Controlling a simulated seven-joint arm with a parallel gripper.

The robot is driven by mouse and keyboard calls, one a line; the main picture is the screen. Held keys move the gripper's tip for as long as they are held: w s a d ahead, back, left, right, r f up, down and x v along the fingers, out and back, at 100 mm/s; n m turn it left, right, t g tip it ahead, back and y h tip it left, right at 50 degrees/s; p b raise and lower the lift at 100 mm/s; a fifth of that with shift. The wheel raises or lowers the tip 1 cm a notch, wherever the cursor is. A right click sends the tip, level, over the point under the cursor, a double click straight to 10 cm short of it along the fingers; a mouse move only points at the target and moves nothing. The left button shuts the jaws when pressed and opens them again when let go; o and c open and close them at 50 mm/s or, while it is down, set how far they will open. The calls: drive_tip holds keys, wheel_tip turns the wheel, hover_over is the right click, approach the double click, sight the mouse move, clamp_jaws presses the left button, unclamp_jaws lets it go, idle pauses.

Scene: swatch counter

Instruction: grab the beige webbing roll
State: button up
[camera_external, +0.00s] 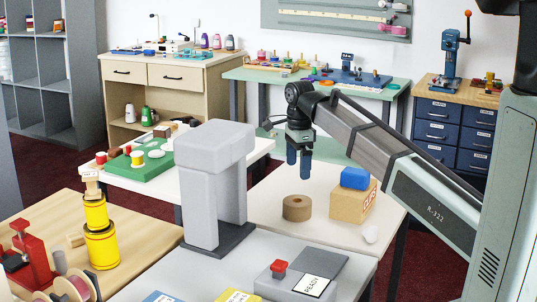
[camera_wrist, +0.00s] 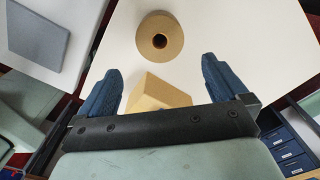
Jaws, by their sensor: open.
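The beige webbing roll (camera_external: 297,208) lies flat on the white table, with its round hole facing up. In the wrist view the roll (camera_wrist: 177,38) is whole and unobstructed, beyond the fingertips, its dark hole plain to see. My gripper (camera_external: 298,160) points down, high above the table and above the roll in the external view, touching nothing. In the wrist view its two blue fingers are wide apart and nothing is held between them (camera_wrist: 162,70).
A cardboard box (camera_external: 347,206) with a blue object (camera_external: 355,178) on top stands right of the roll; the box (camera_wrist: 158,92) partly shows below the fingers. A tall grey stand (camera_external: 205,195) is at left.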

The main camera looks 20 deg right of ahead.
sight(297, 208)
drive_tip(key=shift+a+f, duration=0.1)
drive_tip(key=shift+f, duration=6.4)
drive_tip(key=c, duration=0.8)
